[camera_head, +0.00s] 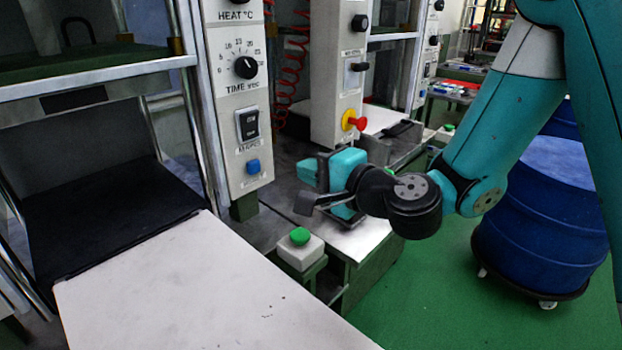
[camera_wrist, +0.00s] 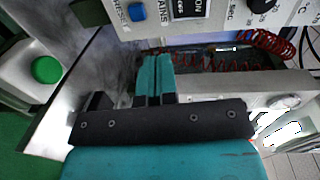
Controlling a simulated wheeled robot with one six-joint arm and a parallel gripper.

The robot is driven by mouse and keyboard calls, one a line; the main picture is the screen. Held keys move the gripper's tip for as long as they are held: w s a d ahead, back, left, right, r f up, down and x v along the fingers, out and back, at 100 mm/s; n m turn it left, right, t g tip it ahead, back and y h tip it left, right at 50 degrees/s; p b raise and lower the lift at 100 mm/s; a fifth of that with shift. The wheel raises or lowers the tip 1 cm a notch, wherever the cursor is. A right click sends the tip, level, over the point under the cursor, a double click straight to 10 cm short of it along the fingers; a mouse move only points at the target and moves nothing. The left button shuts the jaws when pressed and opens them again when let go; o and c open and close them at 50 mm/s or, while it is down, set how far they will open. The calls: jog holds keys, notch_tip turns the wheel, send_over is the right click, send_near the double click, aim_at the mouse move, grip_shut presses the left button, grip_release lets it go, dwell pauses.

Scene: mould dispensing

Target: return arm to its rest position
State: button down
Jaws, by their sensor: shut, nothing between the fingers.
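My gripper (camera_head: 308,173) is at the end of my teal arm, in the middle of the head view, in front of the machine panels and above a metal bench. In the wrist view its two teal fingers (camera_wrist: 155,76) are together with nothing between them. They point toward the lower part of a control panel and a red coiled hose. My arm reaches in from the upper right of the head view, with a dark wrist joint behind the gripper.
A control panel (camera_head: 236,90) with knobs and a blue button (camera_head: 253,167) stands left of my gripper. A green button (camera_head: 300,236) on a white box is below it. A white tabletop (camera_head: 190,290) fills the lower left. A blue drum (camera_head: 535,220) stands under my arm at right.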

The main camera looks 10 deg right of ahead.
jog(key=s+a+r+n+g+y+p, duration=0.2)
jog(key=s+a+r+n+g+p, duration=0.25)
jog(key=s+n+g, duration=0.5)
jog(key=s+d+r+n+g+h+p, duration=0.2)
jog(key=s+d+r+n+g+h, duration=0.1)
jog(key=s+d+n+h, duration=0.4)
jog(key=s+d+n+g, duration=0.1)
jog(key=s+d, duration=0.2)
jog(key=s, duration=0.4)
jog(key=shift+h+p, duration=0.3)
jog(key=shift+p, duration=0.05)
